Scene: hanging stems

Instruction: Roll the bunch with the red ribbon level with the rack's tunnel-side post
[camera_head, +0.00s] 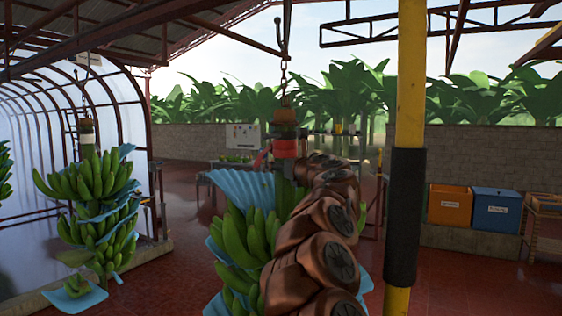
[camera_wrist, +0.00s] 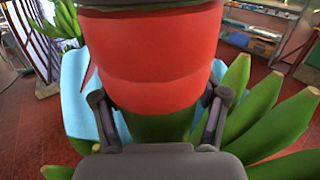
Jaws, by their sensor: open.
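The bunch with the red ribbon hangs from a chain in the middle of the head view, with green bananas (camera_head: 245,245) and blue sheets between them. Its red ribbon (camera_head: 285,148) wraps the stem near the top. In the wrist view the ribbon (camera_wrist: 160,60) fills the upper middle. My gripper (camera_wrist: 160,120) is open, with one finger on each side of the stem just below the ribbon; I cannot tell whether they touch it. My brown arm hides the bunch's right side. I cannot tell which upright is the rack's tunnel-side post.
Another bunch (camera_head: 95,190) with a pale ribbon hangs left, by the arched translucent tunnel (camera_head: 30,170). A yellow post (camera_head: 411,70) with black padding stands close right of my arm. Orange (camera_head: 449,204) and blue (camera_head: 496,210) bins stand farther right. Red floor shows between.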

